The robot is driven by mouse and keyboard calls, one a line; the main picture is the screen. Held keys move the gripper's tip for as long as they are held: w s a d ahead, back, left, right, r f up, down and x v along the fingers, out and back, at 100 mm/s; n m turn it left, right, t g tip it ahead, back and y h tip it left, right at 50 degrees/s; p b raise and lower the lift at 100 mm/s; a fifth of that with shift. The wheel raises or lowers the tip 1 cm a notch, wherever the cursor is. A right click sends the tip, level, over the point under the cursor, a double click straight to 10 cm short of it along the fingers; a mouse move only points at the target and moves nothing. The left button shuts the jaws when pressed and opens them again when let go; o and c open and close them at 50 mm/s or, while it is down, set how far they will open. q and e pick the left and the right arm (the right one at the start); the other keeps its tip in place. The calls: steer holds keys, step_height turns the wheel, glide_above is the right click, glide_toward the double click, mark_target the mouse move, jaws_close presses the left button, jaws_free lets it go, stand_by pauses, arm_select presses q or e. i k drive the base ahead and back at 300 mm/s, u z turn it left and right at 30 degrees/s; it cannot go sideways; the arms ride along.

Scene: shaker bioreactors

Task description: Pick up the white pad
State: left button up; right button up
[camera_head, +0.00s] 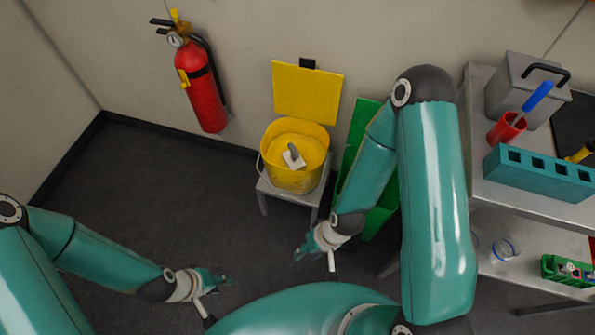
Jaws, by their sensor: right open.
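A small white piece with a grey handle (292,158) lies on yellow granular material inside a yellow bucket (291,180). It is the only loose white, pad-like thing I can pick out, and I cannot tell whether it is the white pad. My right gripper (304,249) is open, in front of and below the bucket, apart from it. My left gripper (222,279) is over the dark floor at lower left, away from the bucket. Its fingers are too small to show whether they are open or shut.
The bucket stands on a small grey stool (263,188) by the wall. A red fire extinguisher (202,92) hangs on the wall. A green panel (374,222) leans behind my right arm. A metal bench (515,198) on the right holds a teal rack (538,174) and red cup (507,130).

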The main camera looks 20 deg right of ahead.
mark_target(293, 159)
steer(key=z, duration=0.05)
steer(key=k, duration=0.95)
steer(key=u, duration=0.35)
steer(key=i, duration=2.05)
steer(key=z, duration=0.5)
